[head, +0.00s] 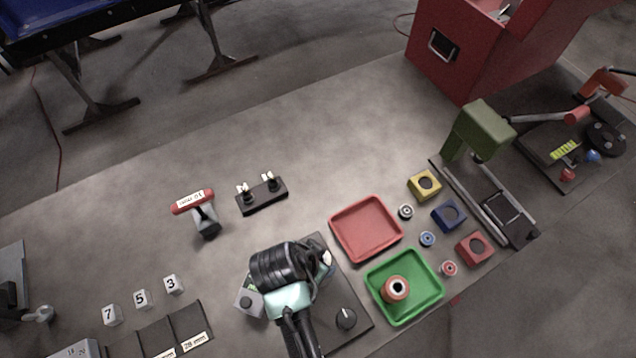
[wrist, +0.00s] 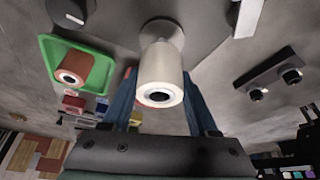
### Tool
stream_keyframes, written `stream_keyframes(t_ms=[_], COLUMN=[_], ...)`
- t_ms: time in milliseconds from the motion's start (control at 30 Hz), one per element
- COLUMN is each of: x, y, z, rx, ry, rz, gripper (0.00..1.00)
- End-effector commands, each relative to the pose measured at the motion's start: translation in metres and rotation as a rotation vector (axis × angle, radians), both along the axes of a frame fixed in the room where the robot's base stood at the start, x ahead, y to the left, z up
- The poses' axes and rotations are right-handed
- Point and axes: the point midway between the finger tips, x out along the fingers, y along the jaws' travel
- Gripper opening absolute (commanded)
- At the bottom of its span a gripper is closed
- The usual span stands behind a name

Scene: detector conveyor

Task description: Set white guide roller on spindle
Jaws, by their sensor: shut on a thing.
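The white guide roller (wrist: 160,68) is a pale cylinder with a dark-centred end facing the wrist camera. My gripper (wrist: 160,88) is shut on it, with one blue finger on each side. Beyond the roller's far end is a pale round disc (wrist: 162,30). The wrist view does not show clearly whether the roller touches it or is apart. In the head view my gripper (head: 326,264) is over the dark board (head: 349,297). My arm hides most of the roller there, and I cannot make out a separate spindle.
A green tray (head: 377,310) with a reddish roller (head: 396,287) lies right of the board, with a red tray (head: 338,229) behind it. A black knob (head: 345,318) stands on the board. A black two-peg block (head: 262,196) and a red-handled tool (head: 193,202) are behind left.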

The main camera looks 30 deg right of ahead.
Motion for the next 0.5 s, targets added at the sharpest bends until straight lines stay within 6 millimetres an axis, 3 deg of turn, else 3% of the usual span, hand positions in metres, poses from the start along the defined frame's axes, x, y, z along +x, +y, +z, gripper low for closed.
stream_keyframes(t_ms=[500], x=[0.0002], y=[-0.0001], z=[-0.0035], rx=[-0.001], ry=[0.000], rz=[0.000], gripper=[0.00])
